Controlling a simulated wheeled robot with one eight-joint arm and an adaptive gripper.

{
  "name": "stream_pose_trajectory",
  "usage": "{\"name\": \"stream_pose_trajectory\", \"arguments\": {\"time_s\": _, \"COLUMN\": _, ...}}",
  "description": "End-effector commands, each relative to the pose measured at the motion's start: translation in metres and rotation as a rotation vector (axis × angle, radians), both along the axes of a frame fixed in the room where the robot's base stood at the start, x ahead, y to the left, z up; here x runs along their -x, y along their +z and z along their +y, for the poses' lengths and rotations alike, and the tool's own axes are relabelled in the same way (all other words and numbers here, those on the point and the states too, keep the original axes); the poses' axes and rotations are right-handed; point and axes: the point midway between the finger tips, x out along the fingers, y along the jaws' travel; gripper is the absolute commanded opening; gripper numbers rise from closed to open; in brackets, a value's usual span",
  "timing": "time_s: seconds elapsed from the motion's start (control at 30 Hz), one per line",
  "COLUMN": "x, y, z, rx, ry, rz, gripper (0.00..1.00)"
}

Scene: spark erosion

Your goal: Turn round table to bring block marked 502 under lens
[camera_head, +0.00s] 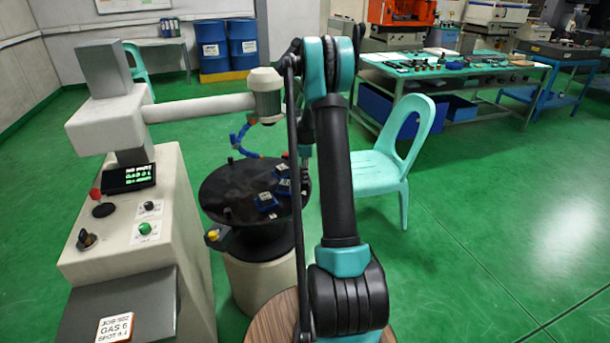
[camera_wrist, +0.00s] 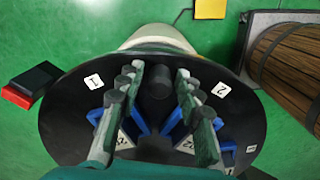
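The black round table (camera_head: 225,185) stands under the lens head (camera_head: 265,95), which hangs from a pale horizontal arm. Several blue blocks with pale marked tops sit on its right side, such as one block (camera_head: 266,202). In the wrist view, blue blocks (camera_wrist: 136,127) lie between and beside my fingers; I cannot read which one is 502. My gripper (camera_wrist: 160,72) is open above the black disc (camera_wrist: 70,110), its fingers apart on either side of a dark upright peg (camera_wrist: 160,84). In the head view my arm hides most of the gripper and the table's right edge.
A pale console (camera_head: 130,220) with a lit display (camera_head: 128,178), knobs and a job card (camera_head: 114,328) stands at left. A yellow knob (camera_head: 212,235) sits at the table's front left. A turquoise chair (camera_head: 385,165) and workbench (camera_head: 455,72) are at right. Green floor is clear at right.

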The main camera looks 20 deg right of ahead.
Motion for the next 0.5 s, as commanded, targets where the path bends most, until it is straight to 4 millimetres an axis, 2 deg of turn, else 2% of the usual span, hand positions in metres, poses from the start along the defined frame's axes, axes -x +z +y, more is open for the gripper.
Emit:
{"name": "stream_pose_trajectory", "arguments": {"time_s": 0.33, "x": 0.001, "y": 0.000, "z": 0.000, "rx": 0.000, "ry": -0.005, "rz": 0.000, "gripper": 0.43}}
{"name": "stream_pose_trajectory", "arguments": {"time_s": 0.5, "x": 0.015, "y": 0.000, "z": 0.003, "rx": 0.000, "ry": -0.064, "rz": 0.000, "gripper": 0.43}}
